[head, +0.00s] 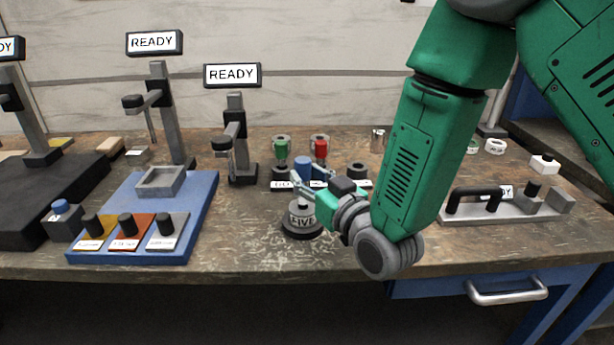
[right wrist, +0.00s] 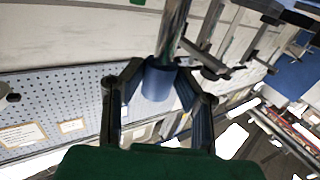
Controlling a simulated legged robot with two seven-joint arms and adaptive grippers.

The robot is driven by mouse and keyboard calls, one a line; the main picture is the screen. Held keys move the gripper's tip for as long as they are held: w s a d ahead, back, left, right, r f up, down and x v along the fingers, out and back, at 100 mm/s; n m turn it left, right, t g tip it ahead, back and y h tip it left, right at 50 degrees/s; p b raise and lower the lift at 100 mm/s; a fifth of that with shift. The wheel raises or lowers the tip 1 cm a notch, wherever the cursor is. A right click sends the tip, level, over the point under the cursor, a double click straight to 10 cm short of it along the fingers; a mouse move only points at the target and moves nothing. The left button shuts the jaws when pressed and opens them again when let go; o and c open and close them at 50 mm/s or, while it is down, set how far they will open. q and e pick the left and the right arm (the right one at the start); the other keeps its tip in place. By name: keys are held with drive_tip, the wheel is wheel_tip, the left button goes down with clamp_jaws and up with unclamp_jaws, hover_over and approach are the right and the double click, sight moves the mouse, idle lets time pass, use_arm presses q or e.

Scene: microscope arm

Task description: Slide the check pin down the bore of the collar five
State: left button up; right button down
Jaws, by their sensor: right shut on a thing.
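The collar five (head: 302,218) stands upright on the bench. It is a pale ring with a label whose visible letters read "IVE", on a wide dark round base. My right gripper (head: 303,182) comes in from the right, just above the collar. In the right wrist view it is shut on the check pin, by its blue grip (right wrist: 157,82); a shiny metal shaft (right wrist: 173,30) runs on from the grip. In the head view a blue cylinder (head: 303,164) at the fingertips looks like this grip. I cannot tell whether the shaft is in the bore. My left gripper is not in view.
Behind the collar stand dark holders with a green (head: 281,149) and a red (head: 320,150) piece, close to my fingers. A blue tray (head: 202,205) with labelled blocks is at the left. A metal plate with a black handle (head: 473,198) lies at the right. The bench front by the collar is clear.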

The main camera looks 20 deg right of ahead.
drive_tip(key=shift+f+b, duration=1.35)
drive_tip(key=shift+f, duration=0.45)
drive_tip(key=shift+r, duration=0.2)
drive_tip(key=shift+r+p, duration=1.5)
drive_tip(key=shift+r, duration=0.1)
drive_tip(key=shift+f+b, duration=1.35)
drive_tip(key=shift+f, duration=0.45)
drive_tip(key=c, duration=1.1)
unclamp_jaws()
